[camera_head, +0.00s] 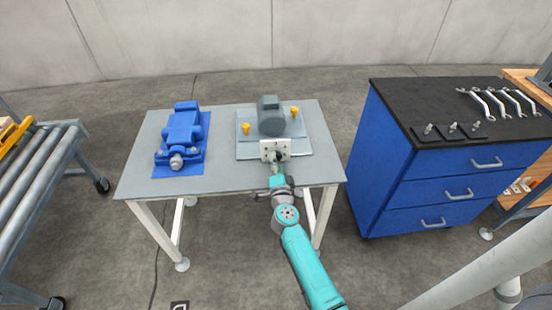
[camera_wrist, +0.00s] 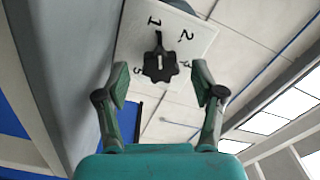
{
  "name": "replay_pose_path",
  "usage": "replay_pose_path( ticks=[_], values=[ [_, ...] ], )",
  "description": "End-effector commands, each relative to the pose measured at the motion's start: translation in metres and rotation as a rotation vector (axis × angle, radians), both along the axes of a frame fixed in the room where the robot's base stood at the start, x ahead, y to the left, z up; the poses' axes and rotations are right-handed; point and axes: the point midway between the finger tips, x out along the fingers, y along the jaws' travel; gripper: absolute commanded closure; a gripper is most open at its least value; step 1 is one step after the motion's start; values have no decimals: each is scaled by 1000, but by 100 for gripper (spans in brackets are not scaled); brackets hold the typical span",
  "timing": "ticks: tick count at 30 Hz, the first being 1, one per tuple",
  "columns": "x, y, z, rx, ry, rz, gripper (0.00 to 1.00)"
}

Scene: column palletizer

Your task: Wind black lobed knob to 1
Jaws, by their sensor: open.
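The black lobed knob (camera_wrist: 160,67) sits on a white plate (camera_wrist: 205,35) with printed digits in the wrist view. A 1 is above the knob and a 2 is at upper right; other marks lie lower at both sides. The knob's narrow tip points up in the picture, close to the 1; I cannot tell whether it lines up exactly. My gripper (camera_wrist: 161,75) is open, its fingers on either side of the knob with gaps visible. In the head view my gripper (camera_head: 276,169) is in front of the white plate (camera_head: 270,146) and largely hides the knob.
The plate belongs to a grey machine (camera_head: 270,118) with yellow fittings on the grey table (camera_head: 222,180). A blue machine (camera_head: 182,132) stands at left. A blue drawer cabinet (camera_head: 425,190) with wrenches on top is at right. A roller conveyor (camera_head: 30,185) is at far left.

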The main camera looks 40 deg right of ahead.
Motion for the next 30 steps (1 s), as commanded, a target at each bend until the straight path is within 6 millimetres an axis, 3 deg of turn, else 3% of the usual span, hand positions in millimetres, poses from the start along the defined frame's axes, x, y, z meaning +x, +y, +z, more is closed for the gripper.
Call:
replay_pose_path(
  ticks=[9, 15, 30],
  values=[
    [-50, 34, 0, -1, 1, 1, 32],
    [-68, 46, -1, 0, 2, 1, 32],
    [-74, 50, 0, 5, -4, -1, 32]
  ],
)
